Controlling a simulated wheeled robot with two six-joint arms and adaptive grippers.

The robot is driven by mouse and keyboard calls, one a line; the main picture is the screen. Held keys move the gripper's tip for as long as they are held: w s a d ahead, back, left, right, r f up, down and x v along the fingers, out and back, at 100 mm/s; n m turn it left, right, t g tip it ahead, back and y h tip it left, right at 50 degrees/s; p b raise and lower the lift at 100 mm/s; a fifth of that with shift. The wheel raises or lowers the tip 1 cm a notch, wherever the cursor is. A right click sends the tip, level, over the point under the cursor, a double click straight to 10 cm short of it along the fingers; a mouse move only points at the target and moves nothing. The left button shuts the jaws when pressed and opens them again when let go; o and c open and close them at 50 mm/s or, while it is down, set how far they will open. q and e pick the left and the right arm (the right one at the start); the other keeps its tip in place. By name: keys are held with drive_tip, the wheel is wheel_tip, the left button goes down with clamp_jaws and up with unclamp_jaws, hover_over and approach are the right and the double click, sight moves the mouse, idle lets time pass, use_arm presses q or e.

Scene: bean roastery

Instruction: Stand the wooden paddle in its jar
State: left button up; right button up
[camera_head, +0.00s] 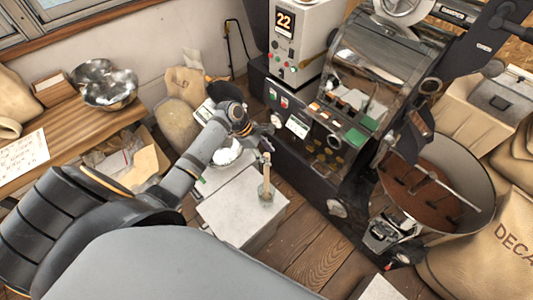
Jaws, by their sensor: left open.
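The wooden paddle (266,165) stands nearly upright with its lower end in a small clear jar (267,194). The jar stands on the white top of a low stand (235,208), towards its right side. My left gripper (264,139) is just above the paddle's upper end, with its fingers open. It is small and dark here, so I cannot tell whether a finger touches the paddle. My right gripper is not in view.
A white bowl (226,152) sits behind the stand. The dark roaster (345,110) rises at the back right, with its round cooling pan (436,187) beside it. A wooden bench (75,125) with a metal bowl (104,84) is at the left. Sacks stand at the right.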

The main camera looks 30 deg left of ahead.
use_arm(q)
drive_tip(key=shift+a+r, duration=0.2)
drive_tip(key=v, duration=1.1)
drive_tip(key=shift+r, duration=0.25)
drive_tip(key=shift+s, duration=0.1)
idle(0.3)
